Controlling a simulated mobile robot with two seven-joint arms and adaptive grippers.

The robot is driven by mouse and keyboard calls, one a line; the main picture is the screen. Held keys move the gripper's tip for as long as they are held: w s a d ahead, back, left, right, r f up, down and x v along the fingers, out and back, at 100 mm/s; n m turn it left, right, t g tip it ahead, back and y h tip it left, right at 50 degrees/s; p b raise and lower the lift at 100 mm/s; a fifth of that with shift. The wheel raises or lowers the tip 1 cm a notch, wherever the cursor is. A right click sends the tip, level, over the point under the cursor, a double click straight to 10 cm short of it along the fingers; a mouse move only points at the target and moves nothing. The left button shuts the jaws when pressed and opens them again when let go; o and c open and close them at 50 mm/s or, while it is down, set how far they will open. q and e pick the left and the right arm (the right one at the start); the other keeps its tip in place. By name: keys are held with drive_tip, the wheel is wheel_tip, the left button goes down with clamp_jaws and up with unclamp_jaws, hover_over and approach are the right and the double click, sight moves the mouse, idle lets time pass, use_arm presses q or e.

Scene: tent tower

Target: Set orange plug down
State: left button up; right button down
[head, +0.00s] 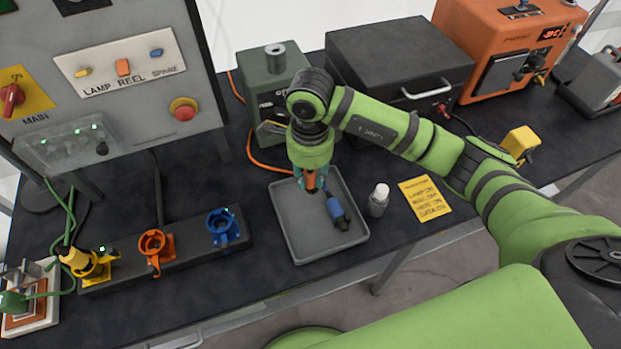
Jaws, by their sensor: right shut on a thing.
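My right gripper (311,183) points down over the grey tray (296,245). It is shut on the orange plug (311,181), which shows only as a small orange patch between the fingers. I cannot tell whether the plug touches the tray floor. A blue plug (336,211) lies in the tray just to the right of and nearer than the gripper. My left gripper is not in view.
A socket strip left of the tray has an orange socket (156,247), a blue socket (222,227) and a yellow plug (78,259) at its left end. A green box (262,85) stands behind.

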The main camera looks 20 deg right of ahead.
sight(311, 184)
wheel_tip(311, 184, down, 2)
drive_tip(key=shift+s+f+p, duration=0.1)
drive_tip(key=shift+f+p, duration=0.1)
drive_tip(key=shift+p, duration=0.3)
drive_tip(key=shift+f, duration=0.3)
drive_tip(key=shift+f, duration=0.1)
drive_tip(key=shift+f, duration=0.15)
drive_tip(key=c, duration=1)
unclamp_jaws()
